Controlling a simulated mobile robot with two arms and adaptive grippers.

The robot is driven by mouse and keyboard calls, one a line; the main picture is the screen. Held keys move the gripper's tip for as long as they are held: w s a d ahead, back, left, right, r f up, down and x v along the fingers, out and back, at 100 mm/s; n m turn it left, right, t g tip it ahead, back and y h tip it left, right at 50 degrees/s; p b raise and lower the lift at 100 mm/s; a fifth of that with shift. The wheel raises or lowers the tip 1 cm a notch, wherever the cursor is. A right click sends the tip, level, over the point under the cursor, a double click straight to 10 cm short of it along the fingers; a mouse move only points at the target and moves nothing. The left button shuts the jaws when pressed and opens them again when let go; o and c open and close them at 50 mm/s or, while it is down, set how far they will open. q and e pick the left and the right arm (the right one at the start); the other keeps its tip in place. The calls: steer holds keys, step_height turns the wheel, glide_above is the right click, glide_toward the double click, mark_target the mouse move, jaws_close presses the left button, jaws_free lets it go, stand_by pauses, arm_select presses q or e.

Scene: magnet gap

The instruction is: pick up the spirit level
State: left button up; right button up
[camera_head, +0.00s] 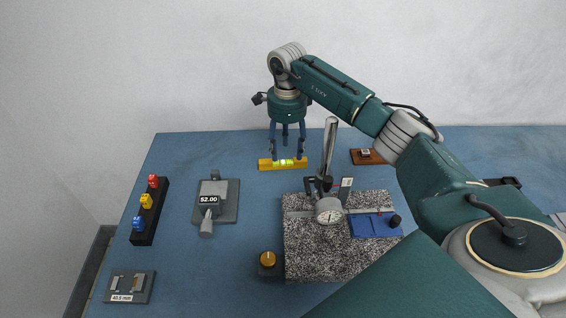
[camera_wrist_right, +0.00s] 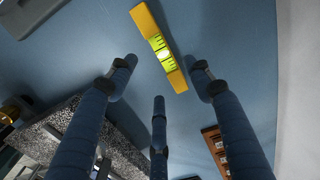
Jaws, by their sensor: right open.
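The spirit level (camera_head: 268,164) is a yellow bar with a bright green vial, lying on the blue table near its back edge. My right gripper (camera_head: 288,155) points down over it, its fingers spread. In the right wrist view the level (camera_wrist_right: 147,22) lies beyond the fingertips, its lower part between the two outer fingers of my gripper (camera_wrist_right: 160,80). The fingers are open and hold nothing. I cannot tell the exact height of the fingertips above the level. My left gripper is not in view.
A granite plate (camera_head: 310,262) with a dial gauge (camera_head: 329,211) and an upright metal post (camera_head: 329,145) stands just in front and right of the level. A grey device reading 52.00 (camera_head: 229,213) is to the left. A wooden block (camera_head: 367,157) lies to the right.

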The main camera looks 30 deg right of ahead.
mark_target(288, 163)
steer(key=f, duration=0.1)
steer(key=f+p, duration=0.1)
steer(key=f, duration=0.1)
steer(key=f+p, duration=0.1)
steer(key=f, duration=0.1)
steer(key=shift+d, duration=0.35)
steer(key=shift+f, duration=0.3)
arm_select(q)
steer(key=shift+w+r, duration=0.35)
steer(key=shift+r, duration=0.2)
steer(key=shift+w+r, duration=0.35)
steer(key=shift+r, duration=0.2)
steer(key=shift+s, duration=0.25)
arm_select(e)
jaws_close()
steer(key=shift+w, duration=0.1)
